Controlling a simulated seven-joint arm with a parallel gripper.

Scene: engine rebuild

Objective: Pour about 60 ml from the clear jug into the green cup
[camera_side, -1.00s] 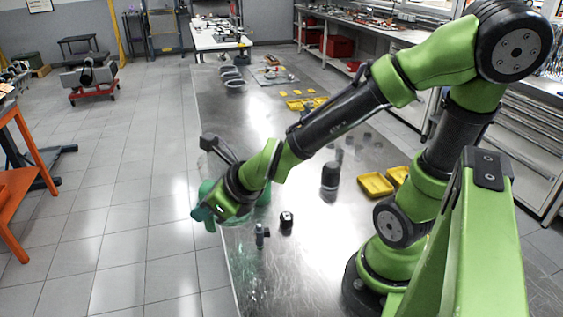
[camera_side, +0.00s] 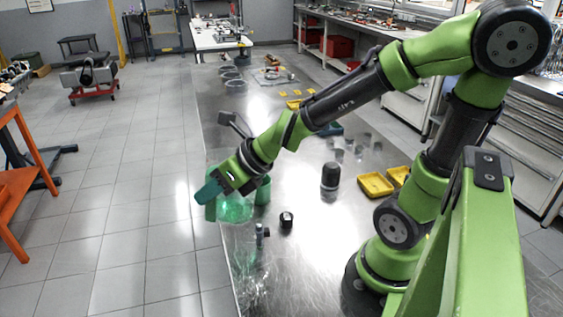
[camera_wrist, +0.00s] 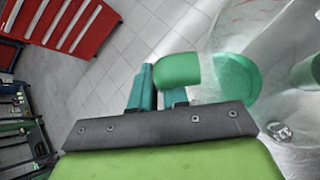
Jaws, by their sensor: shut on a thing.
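My gripper (camera_side: 208,190) is shut near the left edge of the metal table, at the clear jug (camera_side: 233,210). In the wrist view its teal fingers (camera_wrist: 158,90) close around a green, rounded piece (camera_wrist: 178,70), which looks like the jug's handle. The clear jug body (camera_wrist: 215,50) extends to the right of it, with a green round area (camera_wrist: 240,80) showing through. In the side view a green upright piece (camera_side: 263,190) stands right of the jug; I cannot tell whether it is the green cup. The jug's tilt and liquid level are unclear.
A small black part (camera_side: 286,220) and a dark upright fitting (camera_side: 260,236) stand close in front of the jug. A dark cylinder (camera_side: 330,180) and yellow trays (camera_side: 375,185) are farther right. Grey rings (camera_side: 235,85) lie at the table's far left edge.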

